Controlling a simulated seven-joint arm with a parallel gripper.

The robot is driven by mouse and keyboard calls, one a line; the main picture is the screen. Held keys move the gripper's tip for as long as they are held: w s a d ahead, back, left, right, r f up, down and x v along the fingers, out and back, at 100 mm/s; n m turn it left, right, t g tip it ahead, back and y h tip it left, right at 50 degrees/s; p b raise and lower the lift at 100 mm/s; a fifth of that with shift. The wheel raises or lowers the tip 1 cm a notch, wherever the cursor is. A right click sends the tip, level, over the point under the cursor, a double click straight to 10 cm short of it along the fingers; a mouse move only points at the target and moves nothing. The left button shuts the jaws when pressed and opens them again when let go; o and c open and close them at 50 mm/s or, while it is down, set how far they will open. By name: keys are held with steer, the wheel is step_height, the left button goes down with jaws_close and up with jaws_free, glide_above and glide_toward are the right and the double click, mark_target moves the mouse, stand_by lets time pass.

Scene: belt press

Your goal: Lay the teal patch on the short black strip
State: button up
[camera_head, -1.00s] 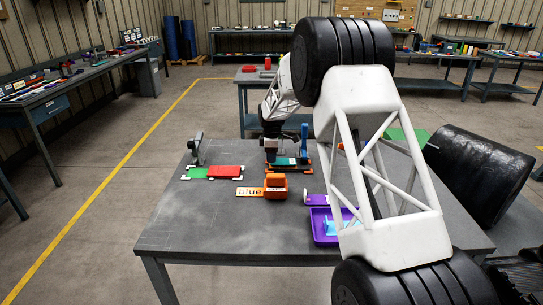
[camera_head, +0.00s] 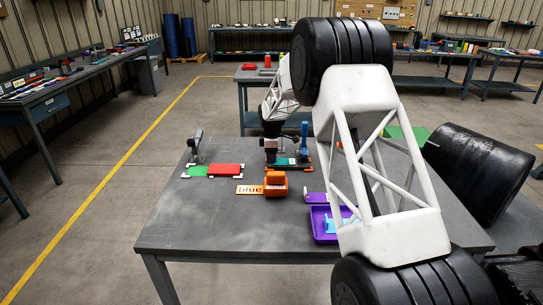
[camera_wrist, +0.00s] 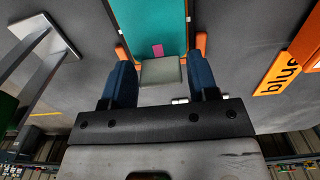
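In the wrist view, a teal piece (camera_wrist: 158,22) lies flat ahead of my gripper (camera_wrist: 162,82), with a small magenta mark (camera_wrist: 157,50) near its close end. A grey block (camera_wrist: 162,72) sits at that end, in the gap between my two blue fingers. The fingers stand apart; I cannot tell whether they touch the block. In the head view, my gripper (camera_head: 273,154) is low over the orange-and-black fixture at the back of the table, where some teal (camera_head: 285,161) shows. I cannot clearly pick out the short black strip.
Green (camera_head: 199,171) and red (camera_head: 227,170) pieces lie left, by a grey upright (camera_head: 196,147). A blue lever (camera_head: 304,140) rises right of my gripper. A purple tray (camera_head: 319,229) is nearer. The table's front left is clear.

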steer(key=shift+o, duration=1.4)
steer(key=shift+r, duration=3.9)
